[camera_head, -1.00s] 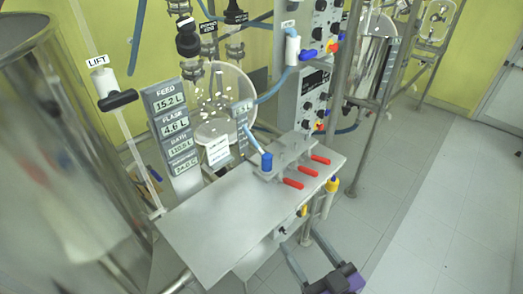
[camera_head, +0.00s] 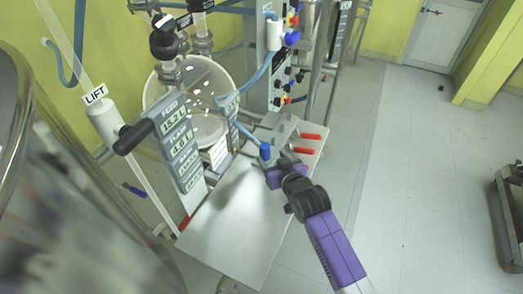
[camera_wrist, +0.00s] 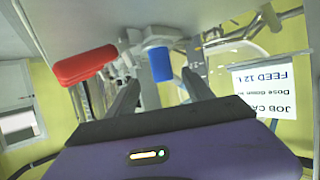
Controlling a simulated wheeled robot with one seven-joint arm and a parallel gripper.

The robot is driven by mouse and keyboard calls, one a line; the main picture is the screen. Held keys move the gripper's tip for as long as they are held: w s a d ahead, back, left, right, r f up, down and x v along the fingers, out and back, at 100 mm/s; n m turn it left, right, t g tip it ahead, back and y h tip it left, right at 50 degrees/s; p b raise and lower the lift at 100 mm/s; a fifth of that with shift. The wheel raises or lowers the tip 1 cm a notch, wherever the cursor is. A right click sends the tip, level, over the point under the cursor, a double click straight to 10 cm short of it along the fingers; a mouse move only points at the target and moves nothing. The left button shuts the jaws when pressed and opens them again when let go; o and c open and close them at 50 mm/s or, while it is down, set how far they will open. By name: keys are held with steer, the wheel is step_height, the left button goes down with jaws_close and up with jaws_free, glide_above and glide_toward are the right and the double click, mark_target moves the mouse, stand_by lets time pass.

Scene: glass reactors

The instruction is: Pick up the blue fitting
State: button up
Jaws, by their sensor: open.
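The blue fitting (camera_head: 265,150) is a small blue cylinder at the end of a light blue hose, standing upright at the manifold on the metal table. In the wrist view the blue fitting (camera_wrist: 161,64) appears ahead of and between my two fingers. My gripper (camera_head: 272,170) is beside the fitting in the head view, and its purple and black body covers part of the manifold. In the wrist view my gripper (camera_wrist: 161,82) is open with nothing held. I cannot tell whether a finger touches the fitting.
Red valve handles (camera_head: 303,151) stick out just right of the fitting; one red handle (camera_wrist: 85,65) is close by my left finger in the wrist view. The metal table (camera_head: 225,240) is bare in front. A display panel (camera_head: 180,150) and glass vessel stand behind.

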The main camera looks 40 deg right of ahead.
mark_target(267, 154)
steer(key=shift+a+f+p+x, duration=0.1)
steer(key=shift+f+p+x, duration=0.1)
steer(key=shift+x, duration=1.1)
steer(key=shift+a+f+p+x, duration=0.1)
steer(key=shift+p+x, duration=0.1)
steer(key=shift+x, duration=1.05)
steer(key=shift+f+p+x, duration=0.1)
steer(key=shift+p+x, duration=0.1)
steer(key=shift+x, duration=1.1)
steer(key=shift+s, duration=0.1)
steer(key=shift+r, duration=0.1)
jaws_close()
